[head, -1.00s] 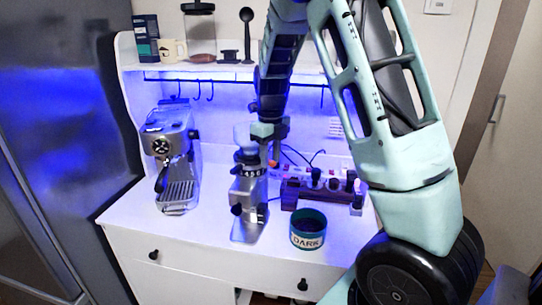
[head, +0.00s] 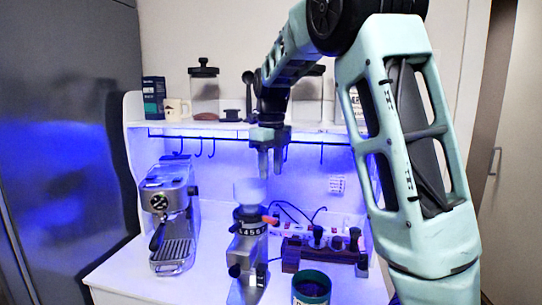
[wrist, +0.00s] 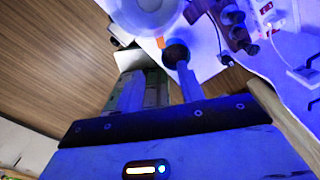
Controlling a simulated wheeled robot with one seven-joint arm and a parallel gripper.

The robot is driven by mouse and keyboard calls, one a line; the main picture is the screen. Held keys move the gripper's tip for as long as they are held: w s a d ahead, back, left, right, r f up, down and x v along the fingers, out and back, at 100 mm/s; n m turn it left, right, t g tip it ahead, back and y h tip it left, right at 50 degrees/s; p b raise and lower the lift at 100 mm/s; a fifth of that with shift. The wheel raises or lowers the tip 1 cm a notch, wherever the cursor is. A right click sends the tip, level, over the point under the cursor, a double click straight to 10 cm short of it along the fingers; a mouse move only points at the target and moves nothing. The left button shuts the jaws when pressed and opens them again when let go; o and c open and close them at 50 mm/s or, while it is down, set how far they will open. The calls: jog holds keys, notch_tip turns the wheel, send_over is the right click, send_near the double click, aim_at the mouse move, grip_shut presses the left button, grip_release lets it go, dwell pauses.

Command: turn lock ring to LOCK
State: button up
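The coffee grinder (head: 248,255) stands on the white cabinet top, silver, with a numbered dark ring (head: 250,229) below its pale hopper (head: 250,191). An orange-red tab (head: 270,220) sticks out to the right at the ring's level. I cannot read a LOCK mark. My gripper (head: 270,163) points down above and slightly right of the hopper, apart from it. Its two fingers are spread with nothing between them. In the wrist view my gripper (wrist: 160,88) also shows its fingers apart, with a pale round shape (wrist: 145,14), likely the hopper, beyond them.
An espresso machine (head: 170,220) stands left of the grinder. A teal can (head: 312,280) is in front right. A wooden rack (head: 325,252) with dark-handled tools stands right, and a power strip (head: 292,229) with cables lies behind it. A shelf (head: 220,128) with hooks runs behind my gripper.

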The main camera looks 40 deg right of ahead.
jog(key=shift+r, duration=2.15)
jog(key=s+a+f+n+b, duration=0.1)
jog(key=s+a+f+n, duration=0.1)
jog(key=a+f+n, duration=0.4)
jog(key=s+a+f+n+y+b, duration=0.1)
jog(key=s+a+f+n, duration=0.1)
jog(key=a+n, duration=0.7)
jog(key=s+a+f+n+b, duration=0.15)
jog(key=a+f+n, duration=0.3)
jog(key=a, duration=0.45)
jog(key=s+a+f+n, duration=0.5)
jog(key=s+n, duration=0.5)
jog(key=n, duration=0.1)
jog(key=s+a+f+n+b, duration=0.1)
jog(key=s+a+f+n, duration=0.4)
jog(key=s+n, duration=0.5)
jog(key=shift+s+a+f+n, duration=0.15)
jog(key=shift+f+n, duration=0.05)
jog(key=shift+n, duration=0.85)
